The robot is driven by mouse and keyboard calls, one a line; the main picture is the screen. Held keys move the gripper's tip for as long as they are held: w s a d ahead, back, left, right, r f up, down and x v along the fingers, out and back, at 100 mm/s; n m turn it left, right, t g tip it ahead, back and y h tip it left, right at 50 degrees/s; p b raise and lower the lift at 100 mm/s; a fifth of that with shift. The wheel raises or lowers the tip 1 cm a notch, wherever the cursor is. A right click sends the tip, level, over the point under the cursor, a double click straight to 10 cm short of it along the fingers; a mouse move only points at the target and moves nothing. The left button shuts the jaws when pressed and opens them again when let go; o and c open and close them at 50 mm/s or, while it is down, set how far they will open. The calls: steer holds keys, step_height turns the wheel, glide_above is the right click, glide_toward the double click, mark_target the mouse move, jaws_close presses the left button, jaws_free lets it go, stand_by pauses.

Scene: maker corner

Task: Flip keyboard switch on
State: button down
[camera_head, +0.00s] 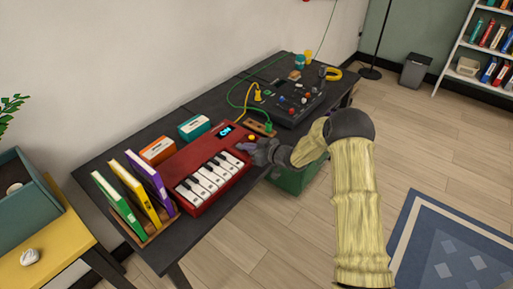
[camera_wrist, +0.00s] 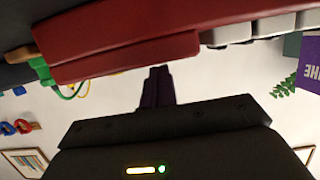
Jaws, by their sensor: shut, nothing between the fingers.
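The red keyboard (camera_head: 212,165) lies on the dark table, with white and black keys along its front and a lit blue display (camera_head: 225,131) at its back. A small yellow knob (camera_head: 251,137) shows near its right end. My gripper (camera_head: 243,147) is shut and empty, its purple fingertips at the keyboard's right end. In the wrist view the closed fingers (camera_wrist: 157,86) point at the keyboard's red side (camera_wrist: 125,50), seemingly just short of it; I cannot tell if they touch. I cannot make out the switch; my gripper may hide it.
Green, yellow and purple books (camera_head: 150,190) stand left of the keyboard. Orange (camera_head: 157,150) and teal (camera_head: 194,127) boxes sit behind it. A dark control panel (camera_head: 292,103) and cables lie further right. A green bin (camera_head: 292,180) is below the table edge. Open floor lies in front.

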steer(key=shift+s+a, duration=0.1)
steer(key=shift+a, duration=0.25)
steer(key=shift+r+p, duration=0.35)
steer(key=shift+r, duration=0.05)
steer(key=r+p, duration=0.2)
steer(key=r, duration=0.1)
steer(key=shift+d+r, duration=0.2)
steer(key=shift+d, duration=0.15)
steer(key=f+v, duration=0.2)
steer(key=v, duration=0.8)
steer(key=shift+s+d+b, duration=0.15)
steer(key=shift+d+b, duration=0.05)
steer(key=shift+b, duration=0.1)
steer(key=shift+r, duration=0.1)
